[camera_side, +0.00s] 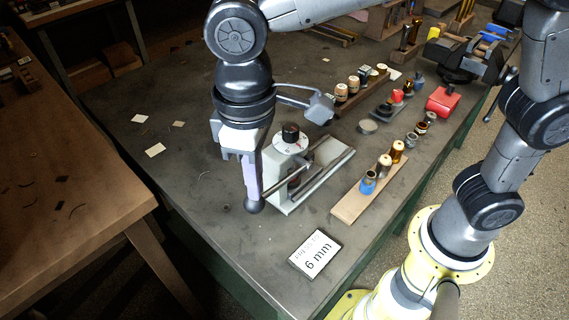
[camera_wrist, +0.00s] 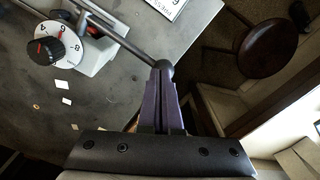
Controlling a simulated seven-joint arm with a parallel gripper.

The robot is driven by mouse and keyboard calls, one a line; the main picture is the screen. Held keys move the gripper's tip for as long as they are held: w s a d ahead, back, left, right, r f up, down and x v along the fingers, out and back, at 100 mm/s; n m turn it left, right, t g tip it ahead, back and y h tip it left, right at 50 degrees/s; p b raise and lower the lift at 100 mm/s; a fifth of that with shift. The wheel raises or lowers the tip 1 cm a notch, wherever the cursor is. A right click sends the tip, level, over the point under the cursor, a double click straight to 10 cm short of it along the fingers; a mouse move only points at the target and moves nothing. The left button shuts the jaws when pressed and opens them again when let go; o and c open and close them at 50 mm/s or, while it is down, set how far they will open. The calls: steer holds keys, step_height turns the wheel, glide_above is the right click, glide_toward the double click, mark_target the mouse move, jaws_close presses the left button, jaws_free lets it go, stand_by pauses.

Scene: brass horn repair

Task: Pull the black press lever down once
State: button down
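The small press (camera_side: 284,180) stands on the grey bench with a grey base. Its black lever ends in a round ball (camera_side: 254,206), low and close to the bench at the press's left front. In the wrist view the lever rod runs from the upper left to the ball (camera_wrist: 163,66). My gripper (camera_side: 250,190) points down, its two purple fingers (camera_wrist: 162,100) side by side with hardly a gap. Their tips meet the ball, which is wider than that gap. Whether they press on it or only touch cannot be told. A black knob (camera_side: 291,132) sits on a white numbered dial.
A card reading "6 mm" (camera_side: 315,253) lies on the bench front. A wooden strip with several coloured cylindrical parts (camera_side: 350,205) stands right of the press. More part racks and a red block (camera_side: 443,101) stand farther back. The bench left of the press is mostly clear, with paper scraps.

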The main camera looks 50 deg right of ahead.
steer(key=shift+f, duration=1.65)
stand_by(1.3)
steer(key=shift+a+r, duration=0.1)
steer(key=shift+r, duration=4.45)
